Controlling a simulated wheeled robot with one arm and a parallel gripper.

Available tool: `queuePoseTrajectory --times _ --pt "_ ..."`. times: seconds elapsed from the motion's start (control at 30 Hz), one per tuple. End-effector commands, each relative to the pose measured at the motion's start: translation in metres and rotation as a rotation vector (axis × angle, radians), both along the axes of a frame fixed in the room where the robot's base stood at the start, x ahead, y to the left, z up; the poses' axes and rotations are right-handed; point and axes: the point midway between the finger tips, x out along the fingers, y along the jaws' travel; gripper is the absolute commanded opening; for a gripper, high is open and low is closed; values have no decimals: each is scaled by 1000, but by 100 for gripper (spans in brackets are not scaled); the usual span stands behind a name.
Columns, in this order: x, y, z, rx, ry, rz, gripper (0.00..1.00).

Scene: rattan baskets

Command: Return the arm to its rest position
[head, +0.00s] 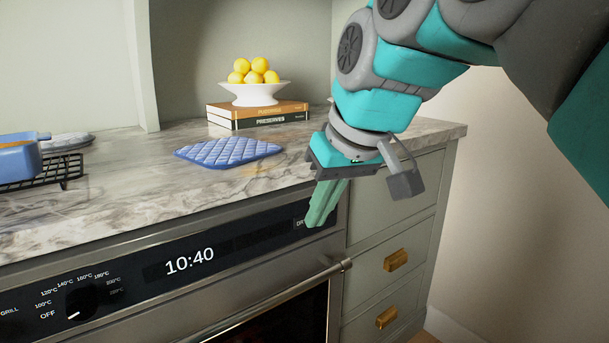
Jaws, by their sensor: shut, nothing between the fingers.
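My gripper (318,218) hangs in front of the counter's front edge, over the right part of the oven's control panel. Its green fingers point down and slightly left. They are shut together and nothing shows between them. My teal and grey arm reaches in from the upper right and is bent down at the wrist. No thing touches the fingers as far as I can see.
On the marble counter (130,200) lie a blue quilted pad (228,151) and two stacked books (258,115) under a white bowl (254,93) of lemons. A blue dish (18,158) sits on a black rack at left. The oven handle (285,297) and drawers (398,210) are below.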

Motion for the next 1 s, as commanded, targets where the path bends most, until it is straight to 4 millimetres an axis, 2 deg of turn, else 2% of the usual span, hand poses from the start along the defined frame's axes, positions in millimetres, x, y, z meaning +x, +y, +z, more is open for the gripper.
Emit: queuePoseTrajectory --times 0.1,0.27,0.47,0.6,0.7,0.8,0.9,1.0 --pt "-14 -21 -47 -25 90 -71 0" --pt "-41 -50 -113 -65 210 -169 0" --pt "-90 -84 -191 -121 353 -281 0" --pt "-132 -105 -242 -160 448 -349 0" --pt "-163 -116 -271 -187 510 -386 0" --pt "-186 -124 -293 -206 554 -413 0" --pt "-201 -128 -305 -219 580 -429 0" --pt "-208 -130 -310 -224 591 -436 0"
